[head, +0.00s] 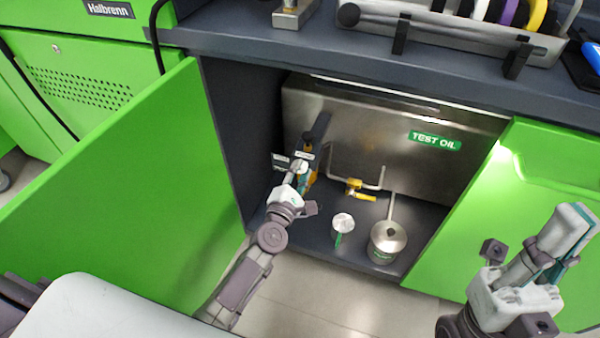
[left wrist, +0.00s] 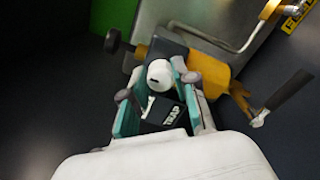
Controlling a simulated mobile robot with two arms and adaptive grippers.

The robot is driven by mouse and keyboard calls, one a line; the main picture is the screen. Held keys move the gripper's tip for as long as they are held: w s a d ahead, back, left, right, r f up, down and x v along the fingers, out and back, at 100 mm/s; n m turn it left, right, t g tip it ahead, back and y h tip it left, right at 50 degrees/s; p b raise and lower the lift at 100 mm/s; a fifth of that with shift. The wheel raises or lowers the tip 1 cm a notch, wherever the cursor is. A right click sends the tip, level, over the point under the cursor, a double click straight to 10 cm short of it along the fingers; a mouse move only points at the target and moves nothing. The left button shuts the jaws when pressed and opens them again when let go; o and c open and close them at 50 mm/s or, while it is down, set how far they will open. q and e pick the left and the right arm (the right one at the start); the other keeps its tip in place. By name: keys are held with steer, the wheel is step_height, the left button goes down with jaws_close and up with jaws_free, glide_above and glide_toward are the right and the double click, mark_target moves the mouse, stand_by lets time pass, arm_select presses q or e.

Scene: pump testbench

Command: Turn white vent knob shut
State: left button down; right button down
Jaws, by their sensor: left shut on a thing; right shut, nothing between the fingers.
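The white vent knob (left wrist: 158,75) sits between the fingertips of my left gripper (left wrist: 163,90) in the left wrist view. My left gripper (head: 298,172) is shut on it, at the left inside the open cabinet in the head view. The knob is on a dark and yellow fitting (left wrist: 205,72). A label reading "TRAP" (left wrist: 171,113) shows between the fingers. In the head view, the fingers hide much of the knob and fitting. My right gripper (head: 568,228) is shut and empty, in front of the right green door.
A steel tank (head: 370,140) marked "TEST OIL" fills the cabinet back. A yellow-handled valve (head: 355,188) hangs on its pipe. Green doors flank the opening: left (head: 130,180), right (head: 485,220).

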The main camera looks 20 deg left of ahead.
arm_select(q)
steer(key=shift+f, duration=0.1)
stand_by(0.3)
steer(key=c, duration=0.9)
jaws_free()
steer(key=s, duration=1.2)
steer(key=shift+a, duration=0.25)
